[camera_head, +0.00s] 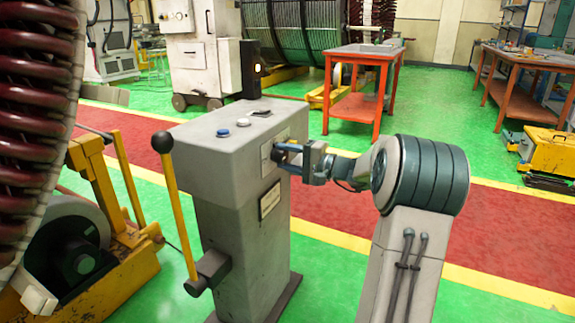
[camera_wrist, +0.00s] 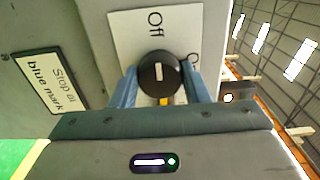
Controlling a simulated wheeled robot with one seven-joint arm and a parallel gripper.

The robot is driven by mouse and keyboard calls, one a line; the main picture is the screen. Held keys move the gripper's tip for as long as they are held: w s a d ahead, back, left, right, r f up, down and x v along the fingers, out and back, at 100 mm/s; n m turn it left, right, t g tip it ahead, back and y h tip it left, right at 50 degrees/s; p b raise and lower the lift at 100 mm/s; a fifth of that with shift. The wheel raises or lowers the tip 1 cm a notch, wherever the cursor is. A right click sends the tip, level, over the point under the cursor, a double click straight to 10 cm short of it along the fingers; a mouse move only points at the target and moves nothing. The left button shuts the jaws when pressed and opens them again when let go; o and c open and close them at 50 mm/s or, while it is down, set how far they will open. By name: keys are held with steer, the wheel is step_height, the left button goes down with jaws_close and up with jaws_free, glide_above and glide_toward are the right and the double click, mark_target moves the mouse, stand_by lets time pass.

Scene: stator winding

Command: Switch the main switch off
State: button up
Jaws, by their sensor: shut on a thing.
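The main switch is a round black knob (camera_wrist: 160,74) on a white plate (camera_wrist: 125,28) in the wrist view. A short white mark on the knob runs up and down, in line with the word "Off" above it. A second label to the right is mostly hidden. My gripper (camera_wrist: 160,88) has its two blue fingers on either side of the knob and is shut on it. In the head view, my gripper (camera_head: 287,155) reaches from the right to the side of the grey pedestal (camera_head: 228,178), and its fingers largely cover the knob there.
A sign (camera_wrist: 52,80) reading "Stop at blue mark" is beside the switch. A yellow lever (camera_head: 178,210) stands left of the pedestal. A blue button (camera_head: 222,132) is on its top. A red table (camera_head: 368,52) stands behind; open floor lies to the right.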

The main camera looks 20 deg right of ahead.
steer(key=shift+d, duration=0.1)
stand_by(0.3)
steer(key=o, duration=1)
steer(key=shift+c, duration=0.2)
steer(key=p+v, duration=0.3)
steer(key=v, duration=1.1)
steer(key=shift+w, duration=0.1)
